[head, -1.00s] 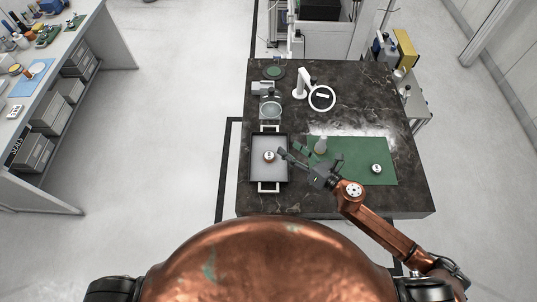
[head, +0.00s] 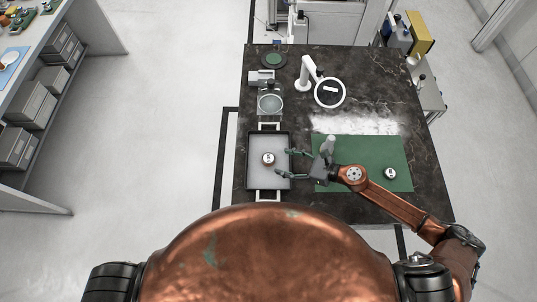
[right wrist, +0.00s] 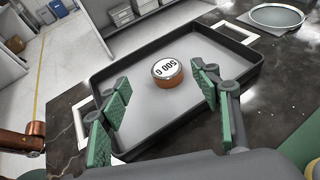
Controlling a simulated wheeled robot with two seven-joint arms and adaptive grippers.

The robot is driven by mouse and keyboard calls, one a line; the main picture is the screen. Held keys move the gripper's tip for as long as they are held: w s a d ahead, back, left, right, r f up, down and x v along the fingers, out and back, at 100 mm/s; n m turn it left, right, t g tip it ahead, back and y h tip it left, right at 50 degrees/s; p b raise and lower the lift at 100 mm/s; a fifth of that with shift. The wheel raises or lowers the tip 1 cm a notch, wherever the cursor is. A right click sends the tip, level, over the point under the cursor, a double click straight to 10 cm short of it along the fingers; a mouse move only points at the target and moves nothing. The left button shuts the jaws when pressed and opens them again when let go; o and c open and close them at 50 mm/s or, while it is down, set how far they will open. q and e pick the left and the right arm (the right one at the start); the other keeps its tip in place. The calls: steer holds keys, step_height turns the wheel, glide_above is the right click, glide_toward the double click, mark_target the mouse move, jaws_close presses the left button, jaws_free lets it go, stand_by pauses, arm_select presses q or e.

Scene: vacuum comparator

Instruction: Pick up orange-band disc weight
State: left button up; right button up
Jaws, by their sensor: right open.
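The orange-band disc weight (head: 268,158) lies flat in the grey tray (head: 284,137), near its middle. In the right wrist view the disc weight (right wrist: 168,73) shows a white top marked "500 g" and an orange side band. My right gripper (head: 291,164) is open, with its fingers pointing left at the tray's right edge. In the right wrist view its green-padded fingers (right wrist: 160,92) are spread, with the weight ahead and between them, apart from both. Nothing is held. My left gripper is not in view.
The tray has raised dark walls and white handles (head: 270,127). A ring-headed lamp (head: 328,92) stands behind.

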mark_target(269, 158)
steer(key=shift+w+a+f+b, duration=0.1)
steer(key=shift+w+f+b, duration=0.1)
steer(key=shift+f, duration=0.25)
steer(key=shift+w+f+b, duration=0.15)
steer(key=shift+w+f, duration=0.05)
steer(key=shift+f, duration=0.25)
steer(key=shift+w+a+f, duration=0.1)
steer(key=shift+w+a, duration=0.15)
steer(key=shift+a, duration=0.05)
steer(key=x, duration=0.7)
steer(key=shift+s+f+p, duration=0.1)
steer(key=shift+s+p, duration=0.05)
steer(key=shift+p, duration=0.15)
steer(key=shift+c, duration=0.7)
jaws_close()
